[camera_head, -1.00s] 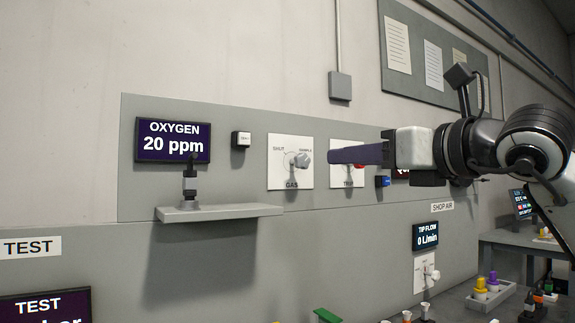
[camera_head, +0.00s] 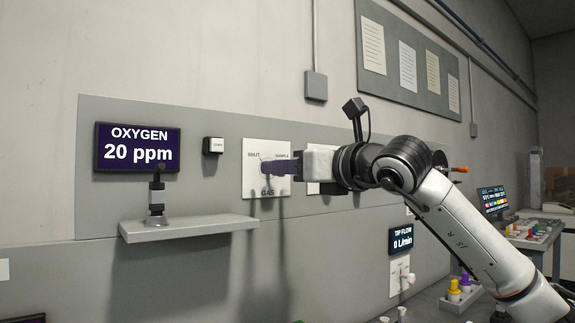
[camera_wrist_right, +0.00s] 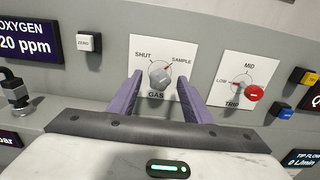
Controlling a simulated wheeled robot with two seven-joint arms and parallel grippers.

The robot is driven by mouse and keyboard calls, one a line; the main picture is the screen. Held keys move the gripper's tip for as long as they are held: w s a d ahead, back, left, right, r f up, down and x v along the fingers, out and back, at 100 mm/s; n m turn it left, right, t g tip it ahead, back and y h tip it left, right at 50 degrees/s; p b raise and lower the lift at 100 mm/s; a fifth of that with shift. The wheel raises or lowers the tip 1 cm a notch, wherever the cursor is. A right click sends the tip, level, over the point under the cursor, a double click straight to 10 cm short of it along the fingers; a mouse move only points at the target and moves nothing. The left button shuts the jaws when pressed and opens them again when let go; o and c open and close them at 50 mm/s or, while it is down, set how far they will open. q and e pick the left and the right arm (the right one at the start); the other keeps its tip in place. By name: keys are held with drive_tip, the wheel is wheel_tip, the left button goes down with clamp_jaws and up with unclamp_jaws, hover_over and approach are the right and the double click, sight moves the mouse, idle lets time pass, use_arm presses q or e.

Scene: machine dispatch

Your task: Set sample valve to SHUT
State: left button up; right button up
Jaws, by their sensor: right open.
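The sample valve is a grey knob (camera_wrist_right: 160,75) on a white plate (camera_head: 250,188) labelled GAS, with marks SHUT at upper left and SAMPLE at upper right. In the right wrist view its red pointer mark is turned toward SAMPLE. My right gripper (camera_wrist_right: 152,88) is open, its two purple fingers on either side of the knob's lower part in that view, with nothing held. Whether the fingers touch the knob I cannot tell. In the head view the right gripper (camera_head: 268,168) covers the knob. My left gripper is not in view.
A TRIP dial (camera_wrist_right: 240,85) with a red-ended lever is right of the valve. A ZERO button (camera_head: 213,146) and the OXYGEN display (camera_head: 137,148) reading 20 ppm are left. A grey shelf (camera_head: 190,229) juts out below the display.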

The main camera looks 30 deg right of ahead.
drive_tip(key=shift+c, duration=0.9)
drive_tip(key=c, duration=0.9)
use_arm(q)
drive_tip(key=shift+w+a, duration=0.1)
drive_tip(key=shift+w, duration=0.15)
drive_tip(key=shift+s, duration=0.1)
use_arm(e)
drive_tip(key=shift+n, duration=0.3)
use_arm(q)
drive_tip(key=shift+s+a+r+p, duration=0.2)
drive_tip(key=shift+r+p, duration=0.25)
drive_tip(key=shift+p, duration=0.4)
use_arm(e)
drive_tip(key=n, duration=1.7)
drive_tip(key=shift+a, duration=0.1)
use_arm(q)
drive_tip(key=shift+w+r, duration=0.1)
use_arm(e)
drive_tip(key=shift+f+n, duration=0.1)
drive_tip(key=shift+n, duration=0.2)
